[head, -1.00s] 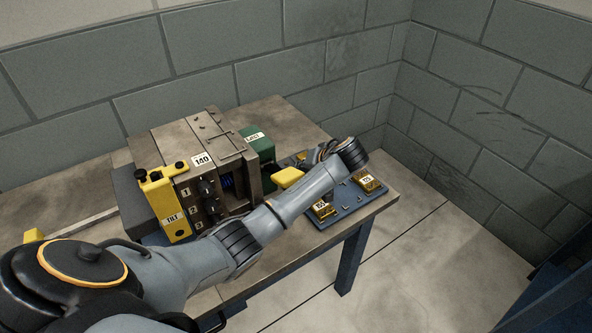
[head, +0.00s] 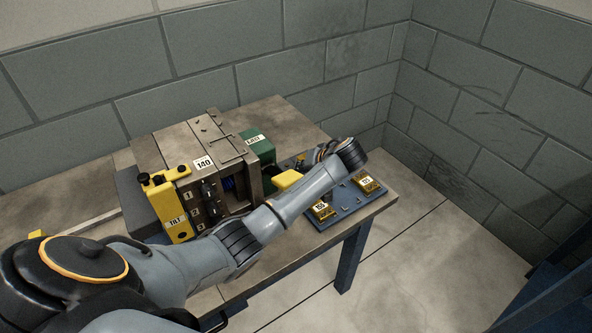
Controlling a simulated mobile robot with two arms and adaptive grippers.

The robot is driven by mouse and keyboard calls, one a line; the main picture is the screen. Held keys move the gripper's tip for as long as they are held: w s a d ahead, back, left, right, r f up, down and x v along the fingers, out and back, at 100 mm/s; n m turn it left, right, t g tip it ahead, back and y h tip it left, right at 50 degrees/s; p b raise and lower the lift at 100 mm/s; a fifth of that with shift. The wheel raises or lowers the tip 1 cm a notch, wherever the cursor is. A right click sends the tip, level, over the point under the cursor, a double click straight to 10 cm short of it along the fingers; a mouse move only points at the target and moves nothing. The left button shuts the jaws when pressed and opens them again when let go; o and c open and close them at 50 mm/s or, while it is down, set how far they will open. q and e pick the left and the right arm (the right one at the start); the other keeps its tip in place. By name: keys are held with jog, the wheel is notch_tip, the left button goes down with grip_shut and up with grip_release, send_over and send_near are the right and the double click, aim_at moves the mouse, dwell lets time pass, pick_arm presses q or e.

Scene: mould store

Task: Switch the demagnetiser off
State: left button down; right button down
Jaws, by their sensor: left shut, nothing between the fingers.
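No label in view reads demagnetiser, so I cannot tell for sure which thing it is. The block's front has dark knobs (head: 209,190) beside the numbers 1, 2 and 3. My left arm reaches across in front of the block. My left gripper (head: 299,162) is beyond the forearm, right of the green box, shut and mostly hidden. I cannot tell whether it touches anything. My right gripper is out of view.
A yellow unit (head: 170,205) marked TILT stands at the block's left. A yellow piece (head: 288,179) shows just behind my forearm. A blue tray (head: 346,206) with labelled brass blocks (head: 367,184) lies at the right of the table (head: 284,109). Brick walls close off the back and right.

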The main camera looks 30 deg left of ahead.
pick_arm(q)
jog(key=shift+r+p, duration=2.4)
jog(key=shift+r, duration=0.4)
jog(key=shift+f, duration=0.1)
